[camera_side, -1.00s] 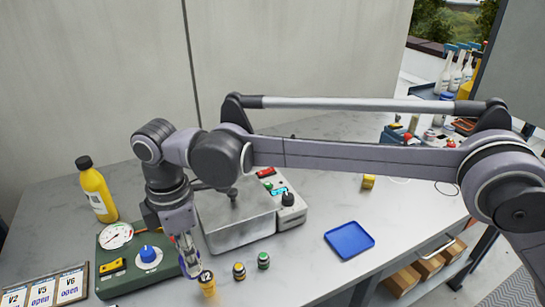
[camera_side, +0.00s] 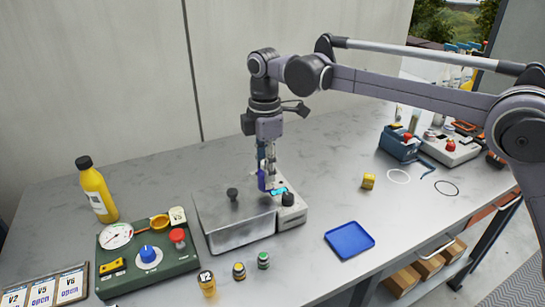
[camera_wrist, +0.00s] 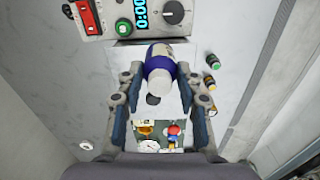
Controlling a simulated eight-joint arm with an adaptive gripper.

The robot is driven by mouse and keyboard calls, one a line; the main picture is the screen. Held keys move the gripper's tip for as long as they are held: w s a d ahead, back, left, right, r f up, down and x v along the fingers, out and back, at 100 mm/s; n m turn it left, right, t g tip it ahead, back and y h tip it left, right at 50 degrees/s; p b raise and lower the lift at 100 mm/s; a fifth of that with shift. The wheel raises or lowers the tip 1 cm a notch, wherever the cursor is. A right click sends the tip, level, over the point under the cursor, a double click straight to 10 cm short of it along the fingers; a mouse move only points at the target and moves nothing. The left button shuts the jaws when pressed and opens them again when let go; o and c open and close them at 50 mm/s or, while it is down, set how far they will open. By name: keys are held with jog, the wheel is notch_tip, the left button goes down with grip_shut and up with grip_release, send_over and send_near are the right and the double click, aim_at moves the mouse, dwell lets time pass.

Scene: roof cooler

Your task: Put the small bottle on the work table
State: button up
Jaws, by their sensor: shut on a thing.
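A small blue bottle with white ends (camera_wrist: 160,68) is between the fingers of my gripper (camera_wrist: 158,82) in the wrist view. In the side view my gripper (camera_side: 267,178) points down and is shut on this bottle (camera_side: 262,181), high beside the metal box's control panel. The arm and fingers partly hide the bottle there, and I cannot tell its exact height above the box. The grey work table (camera_side: 330,200) lies below, with bare surface right of the box.
A lidded metal box (camera_side: 235,220) with a control panel (camera_side: 290,212) stands beneath. Three small jars, one of them amber (camera_side: 207,285), stand in front.

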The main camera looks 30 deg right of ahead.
jog(key=w+d+m, duration=0.2)
jog(key=w+d, duration=0.1)
jog(key=d, duration=1.3)
jog(key=w+d+m, duration=0.2)
jog(key=d, duration=1.5)
jog(key=shift+w+a+f, duration=1)
jog(key=shift+a+f, duration=0.65)
jog(key=shift+f, duration=0.15)
jog(key=shift+w+a+f, duration=1)
jog(key=shift+a+f, duration=0.7)
jog(key=shift+f, duration=0.15)
jog(key=shift+w+a+f, duration=1)
jog(key=shift+a+f, duration=0.65)
jog(key=shift+f, duration=0.15)
jog(key=o, duration=1.1)
jog(key=shift+f, duration=0.15)
jog(key=shift+o, duration=0.2)
